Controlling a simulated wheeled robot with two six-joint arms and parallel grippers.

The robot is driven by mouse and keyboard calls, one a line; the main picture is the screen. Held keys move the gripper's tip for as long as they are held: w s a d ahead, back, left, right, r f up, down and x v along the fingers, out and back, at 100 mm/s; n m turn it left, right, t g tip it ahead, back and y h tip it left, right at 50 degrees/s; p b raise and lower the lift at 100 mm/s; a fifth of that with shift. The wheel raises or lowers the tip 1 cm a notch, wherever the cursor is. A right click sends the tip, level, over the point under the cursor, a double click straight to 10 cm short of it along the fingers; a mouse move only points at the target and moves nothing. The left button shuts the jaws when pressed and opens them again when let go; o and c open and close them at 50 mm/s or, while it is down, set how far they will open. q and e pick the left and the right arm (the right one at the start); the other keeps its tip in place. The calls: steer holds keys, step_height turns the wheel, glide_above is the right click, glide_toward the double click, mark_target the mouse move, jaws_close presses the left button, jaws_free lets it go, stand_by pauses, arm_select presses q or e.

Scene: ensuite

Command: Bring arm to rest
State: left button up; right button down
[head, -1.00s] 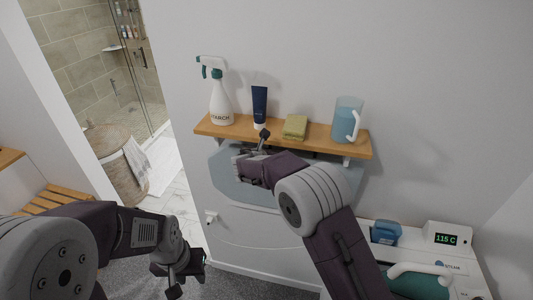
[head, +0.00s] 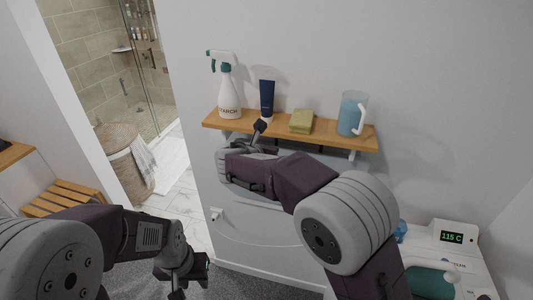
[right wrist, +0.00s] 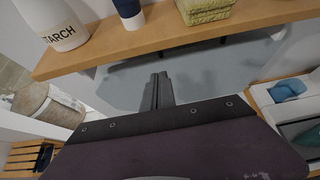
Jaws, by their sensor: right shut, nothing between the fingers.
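My right arm reaches up from the bottom of the head view toward a wooden wall shelf (head: 225,124). The right gripper (head: 259,127) is at the shelf's front edge, below the dark blue tube (head: 267,95). In the right wrist view, the right gripper (right wrist: 159,80) has its fingers together and empty, just in front of and below the shelf (right wrist: 170,40). My left gripper (head: 191,279) hangs low above the grey carpet at lower left in the head view. Its fingers look apart, with nothing between them.
The shelf holds a starch spray bottle (head: 229,98), the tube, a yellow-green sponge (head: 301,121) and a blue jug (head: 351,114). A steam station (head: 452,238) reading 115 C stands at lower right. A laundry basket (head: 124,165) and slatted wooden bench (head: 62,197) are left.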

steer(key=s+d+f+m+g+b, duration=0.2)
steer(key=s+d+f+m+g, duration=0.1)
steer(key=s+d+f+m, duration=0.4)
steer(key=s+d+f+m+g+b, duration=0.2)
steer(key=s+d+f+m+g, duration=0.25)
steer(key=d+f+m, duration=0.35)
steer(key=s+d+f+m+g+y+b, duration=0.1)
steer(key=s+f+m, duration=0.4)
steer(key=s+m, duration=0.4)
steer(key=s+d+f+m+g+y+b, duration=0.1)
steer(key=s+f+m+g+y, duration=0.1)
steer(key=s+f+m, duration=0.3)
steer(key=s+m, duration=0.3)
steer(key=m, duration=0.1)
steer(key=shift+s+f+y, duration=0.3)
steer(key=shift+s+f, duration=0.1)
steer(key=shift+d, duration=0.1)
